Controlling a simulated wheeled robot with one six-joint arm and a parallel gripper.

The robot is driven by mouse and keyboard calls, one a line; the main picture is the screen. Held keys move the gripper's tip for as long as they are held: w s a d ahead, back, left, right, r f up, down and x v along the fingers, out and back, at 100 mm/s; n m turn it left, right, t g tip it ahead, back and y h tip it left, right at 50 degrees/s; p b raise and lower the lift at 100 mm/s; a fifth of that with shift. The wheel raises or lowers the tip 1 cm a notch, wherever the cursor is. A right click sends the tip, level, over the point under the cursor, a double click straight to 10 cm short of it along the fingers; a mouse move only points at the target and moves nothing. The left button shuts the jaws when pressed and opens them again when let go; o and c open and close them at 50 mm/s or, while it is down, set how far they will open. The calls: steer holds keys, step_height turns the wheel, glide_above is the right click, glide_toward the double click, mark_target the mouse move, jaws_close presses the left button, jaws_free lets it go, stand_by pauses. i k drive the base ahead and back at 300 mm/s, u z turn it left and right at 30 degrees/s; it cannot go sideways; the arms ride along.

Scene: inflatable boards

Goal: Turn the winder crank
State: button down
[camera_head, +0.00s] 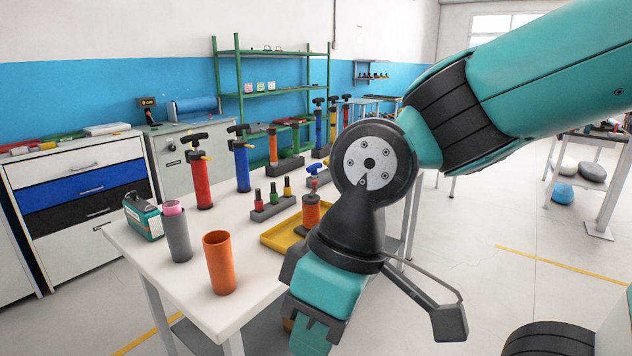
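My gripper (318,318) hangs from my teal arm at the lower centre, in front of the white table's right side. Its dark finger parts are partly hidden by its own teal body, so I cannot tell whether it is open or shut. No crank is clearly recognizable. A small blue part with a red knob (313,170) stands on the table behind an orange cylinder (311,208) in a yellow tray (277,237). I cannot tell whether either belongs to the winder.
The white table (209,300) holds an orange tube (219,262), a grey tube (177,237), a teal box (143,216), a red pump (199,178), a blue pump (241,160) and a small rack (272,206). Green shelves (275,92) stand behind. Open floor lies right.

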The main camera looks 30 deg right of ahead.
mark_target(314, 183)
steer(key=z, duration=0.6)
steer(key=i, duration=1.25)
steer(key=u, duration=0.65)
